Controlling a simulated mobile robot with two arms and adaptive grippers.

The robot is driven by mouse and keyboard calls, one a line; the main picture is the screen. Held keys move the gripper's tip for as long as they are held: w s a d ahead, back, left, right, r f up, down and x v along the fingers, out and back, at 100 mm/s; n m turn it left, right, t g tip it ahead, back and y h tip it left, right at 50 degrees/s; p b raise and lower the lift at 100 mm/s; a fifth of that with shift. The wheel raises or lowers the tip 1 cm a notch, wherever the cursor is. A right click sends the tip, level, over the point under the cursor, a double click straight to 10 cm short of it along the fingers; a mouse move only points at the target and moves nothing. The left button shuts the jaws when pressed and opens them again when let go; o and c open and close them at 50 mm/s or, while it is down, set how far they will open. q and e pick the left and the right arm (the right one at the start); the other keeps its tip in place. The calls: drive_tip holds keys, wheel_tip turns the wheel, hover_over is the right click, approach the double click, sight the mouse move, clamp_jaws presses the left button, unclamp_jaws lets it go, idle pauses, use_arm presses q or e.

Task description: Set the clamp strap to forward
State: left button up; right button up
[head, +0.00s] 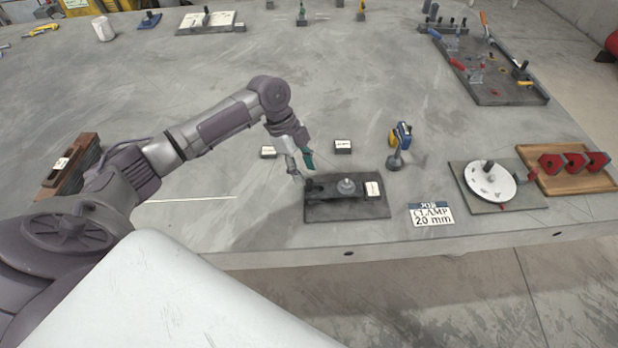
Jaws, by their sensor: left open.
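The clamp fixture is a dark rectangular base plate (346,211) near the front edge of the table. A dark strap (328,190) lies along it, with a round grey knob (348,186) standing near its middle and a white label (372,189) at the right end. My left gripper (300,174) is open, with teal fingertips pointing down at the back left of the fixture, close to the strap's left end. I cannot tell whether it touches the strap. My right gripper is not in view.
Two small labelled blocks (343,147) lie behind the fixture. A blue and yellow tool on a stand (399,145) is right of it. A "JOB CLAMP 20 mm" card (431,214), a white dial (490,181) and a wooden tray (597,183) lie further right. The table's middle is clear.

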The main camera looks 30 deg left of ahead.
sight(309, 180)
use_arm(q)
drive_tip(key=x, duration=0.3)
drive_tip(key=shift+s+d+f, duration=0.1)
drive_tip(key=shift+s+d, duration=0.05)
drive_tip(key=shift+d, duration=0.1)
drive_tip(key=shift+f, duration=0.35)
clamp_jaws()
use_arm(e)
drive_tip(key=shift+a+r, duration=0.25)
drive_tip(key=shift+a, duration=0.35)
use_arm(q)
drive_tip(key=shift+d, duration=0.15)
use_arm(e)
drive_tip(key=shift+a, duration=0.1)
